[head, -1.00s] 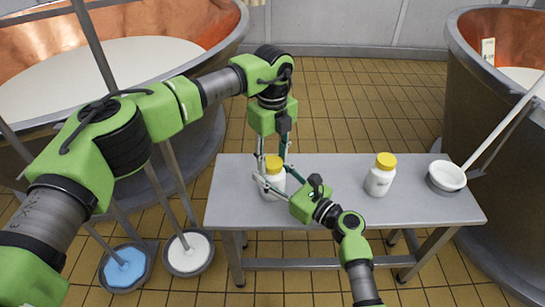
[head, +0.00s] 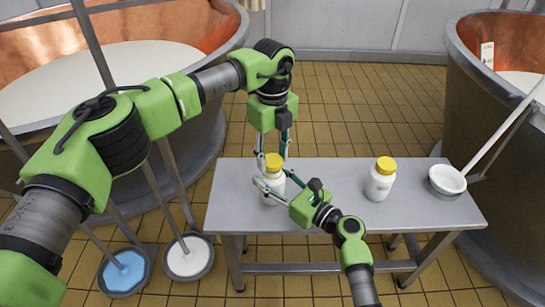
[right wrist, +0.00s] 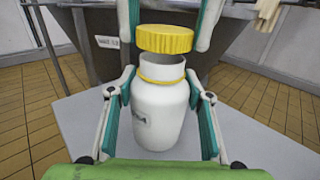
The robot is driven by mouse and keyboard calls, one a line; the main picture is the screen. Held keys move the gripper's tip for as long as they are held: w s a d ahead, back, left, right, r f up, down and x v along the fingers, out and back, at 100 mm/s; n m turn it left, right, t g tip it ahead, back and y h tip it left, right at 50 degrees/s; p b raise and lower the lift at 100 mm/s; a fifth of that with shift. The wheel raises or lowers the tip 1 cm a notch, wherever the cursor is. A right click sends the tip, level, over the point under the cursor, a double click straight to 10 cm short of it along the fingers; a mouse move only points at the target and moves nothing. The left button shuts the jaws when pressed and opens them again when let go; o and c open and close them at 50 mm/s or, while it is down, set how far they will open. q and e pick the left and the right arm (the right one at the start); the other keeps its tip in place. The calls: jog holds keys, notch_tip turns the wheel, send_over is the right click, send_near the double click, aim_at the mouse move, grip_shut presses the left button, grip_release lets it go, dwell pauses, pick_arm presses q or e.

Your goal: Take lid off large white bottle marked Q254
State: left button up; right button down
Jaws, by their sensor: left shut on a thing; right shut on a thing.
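A large white bottle (right wrist: 160,112) stands on the grey table, with a yellow ring round its neck and a small label too blurred to read. It also shows at the table's left end in the head view (head: 270,196). My right gripper (right wrist: 160,100) is shut on the bottle's body, one finger on each side. The yellow lid (right wrist: 164,40) is off the bottle and hangs just above its open mouth, with a small gap between. My left gripper (head: 273,160) points down from above and is shut on the lid's sides.
A second white bottle with a yellow lid (head: 380,180) stands on the table (head: 330,220), right of the middle. A long-handled white scoop (head: 446,180) lies at the right end. Large vats stand left and right. Two long-handled tools (head: 125,270) (head: 188,258) stand on the floor at left.

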aim_at(272, 160)
pick_arm(q)
jog(key=shift+r, duration=2)
pick_arm(e)
jog(key=c, duration=1)
grip_release()
